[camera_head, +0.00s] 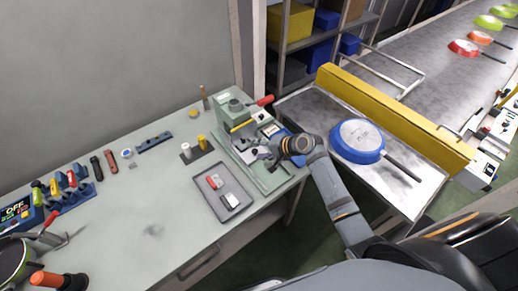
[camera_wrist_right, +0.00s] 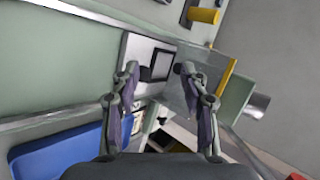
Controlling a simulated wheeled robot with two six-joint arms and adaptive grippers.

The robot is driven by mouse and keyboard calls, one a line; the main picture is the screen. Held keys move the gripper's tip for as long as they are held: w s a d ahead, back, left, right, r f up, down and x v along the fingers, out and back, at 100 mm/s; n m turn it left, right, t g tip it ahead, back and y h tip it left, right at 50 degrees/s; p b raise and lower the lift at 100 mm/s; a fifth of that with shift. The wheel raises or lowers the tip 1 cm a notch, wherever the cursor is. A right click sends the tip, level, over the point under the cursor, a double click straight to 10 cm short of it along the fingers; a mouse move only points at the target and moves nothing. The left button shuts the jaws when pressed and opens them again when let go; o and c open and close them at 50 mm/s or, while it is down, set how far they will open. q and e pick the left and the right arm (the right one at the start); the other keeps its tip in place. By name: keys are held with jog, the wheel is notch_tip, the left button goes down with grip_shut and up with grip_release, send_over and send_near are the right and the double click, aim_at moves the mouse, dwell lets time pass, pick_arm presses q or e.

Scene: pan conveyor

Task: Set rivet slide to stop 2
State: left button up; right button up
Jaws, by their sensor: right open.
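The green rivet machine (camera_head: 232,108) stands at the right end of the grey bench, with a red-handled lever at its top. Its bed (camera_head: 268,183) reaches toward the bench's front corner. My right gripper (camera_head: 264,153) is over this bed, partly hiding the slide area. In the right wrist view the right gripper (camera_wrist_right: 158,78) is open, fingers on either side of a pale block (camera_wrist_right: 136,48) with a dark square recess, which looks like part of the slide. I cannot tell whether the fingers touch it. Stop marks cannot be read. My left gripper is not in view.
A grey tray (camera_head: 228,207) with small red and white parts lies left of the machine. A yellow cylinder (camera_head: 202,142) stands behind the tray. A blue pan (camera_head: 357,141) lies on the metal table to the right, beside a yellow rail (camera_head: 400,122). The bench middle is clear.

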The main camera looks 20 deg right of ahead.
aim_at(256, 152)
jog(key=s+m, duration=0.1)
jog(key=m, duration=0.2)
jog(key=s+m+t+p, duration=0.1)
jog(key=m, duration=0.2)
jog(key=s+m+t, duration=0.1)
jog(key=m, duration=0.3)
jog(key=shift+d+f, duration=0.25)
jog(key=shift+d, duration=0.1)
jog(key=s+m+t, duration=0.1)
jog(key=m, duration=0.2)
jog(key=s+d+m+t+h+p, duration=0.1)
jog(key=m, duration=0.3)
jog(key=s+d+m+h, duration=0.1)
jog(key=m, duration=0.2)
jog(key=shift+s+d+m+t, duration=0.25)
jog(key=shift+s+m+t, duration=0.05)
jog(key=shift+t, duration=0.1)
jog(key=shift+s+d+m+t, duration=0.3)
jog(key=shift+d+m, duration=0.05)
jog(key=shift+m, duration=0.65)
jog(key=b+x, duration=0.1)
jog(key=x, duration=0.9)
jog(key=shift+w+f, duration=0.3)
grip_shut()
